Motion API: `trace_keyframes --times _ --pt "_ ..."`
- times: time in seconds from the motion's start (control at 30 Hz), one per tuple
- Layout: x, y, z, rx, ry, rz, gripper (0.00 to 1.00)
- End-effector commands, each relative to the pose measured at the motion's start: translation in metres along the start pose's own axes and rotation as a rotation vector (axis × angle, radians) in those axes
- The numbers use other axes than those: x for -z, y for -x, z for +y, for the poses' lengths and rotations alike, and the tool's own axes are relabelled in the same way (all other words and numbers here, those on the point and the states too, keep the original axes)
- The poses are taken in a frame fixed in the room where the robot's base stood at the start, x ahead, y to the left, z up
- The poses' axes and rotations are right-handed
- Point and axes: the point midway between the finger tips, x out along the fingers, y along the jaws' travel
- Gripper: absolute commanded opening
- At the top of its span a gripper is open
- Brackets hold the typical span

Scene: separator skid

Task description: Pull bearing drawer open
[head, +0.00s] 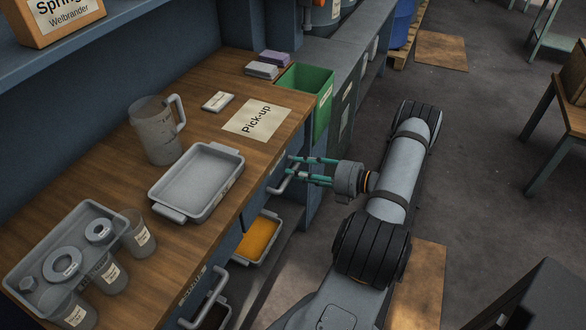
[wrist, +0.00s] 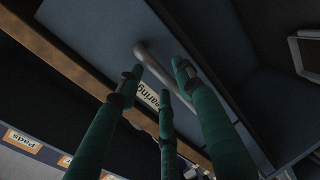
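The bearing drawer has a blue-grey front (wrist: 95,35) with a label (wrist: 148,95) that partly reads "...earing" in the wrist view; a finger hides some of it. Its grey bar handle (wrist: 152,60) runs between my fingers in the wrist view. In the head view the handle (head: 284,184) shows just under the bench edge. The drawer front looks flush with the bench. My gripper (head: 292,169) has teal fingers, which reach to the handle from the right. In the wrist view the fingertips (wrist: 157,72) are spread apart around the bar; I see no firm closing on it.
A wooden bench top (head: 225,105) carries a grey tray (head: 196,182), a jug (head: 154,130) and a "Pick-up" sheet (head: 256,120). A bin with orange contents (head: 258,239) sits below the bench, and another drawer handle (head: 205,298) sticks out nearer.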

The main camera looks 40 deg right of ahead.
Motion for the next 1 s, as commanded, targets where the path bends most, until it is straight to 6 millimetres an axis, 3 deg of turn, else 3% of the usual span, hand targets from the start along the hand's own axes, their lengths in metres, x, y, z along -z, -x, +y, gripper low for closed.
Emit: trace_keyframes --times 0.2,0.5,1.0 --pt "0.000 -0.021 0.000 0.000 0.002 0.001 0.36" --pt "0.000 -0.023 0.000 0.000 0.002 0.000 0.36" --pt "0.000 -0.023 0.000 0.001 0.002 0.000 0.08"
